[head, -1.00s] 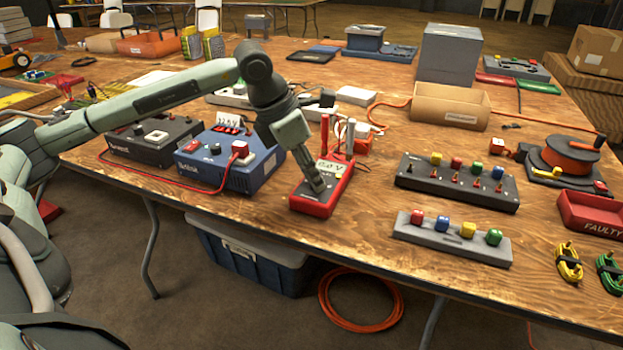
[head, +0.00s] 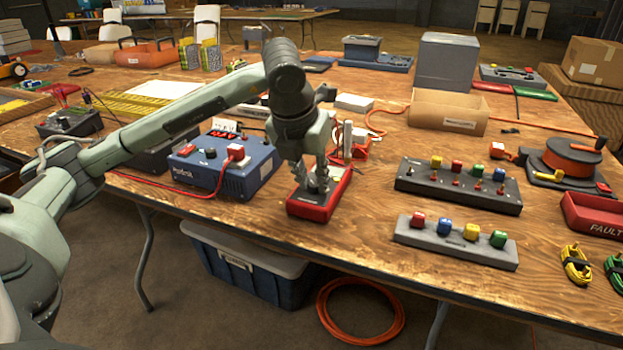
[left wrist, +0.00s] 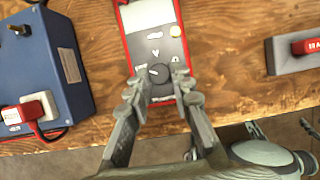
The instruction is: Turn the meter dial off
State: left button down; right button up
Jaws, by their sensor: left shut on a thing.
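The red meter (head: 322,207) lies on the wooden table near its front edge, to the right of the blue power box. In the left wrist view the meter (left wrist: 127,30) shows a grey face with a round dark dial (left wrist: 158,73). My right gripper is not in view.
The blue power box (head: 225,165) with a red plug stands close to the left. A grey block with coloured buttons (head: 455,243) and a black switch strip (head: 458,190) lie to the right. Red and white probes (head: 347,140) stand behind the meter.

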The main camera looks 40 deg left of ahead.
pick_arm(q)
jog(key=shift+n, duration=0.3)
jog(key=c, duration=1.3)
grip_release()
jog(key=shift+r, duration=0.1)
jog(key=shift+v, duration=5.9)
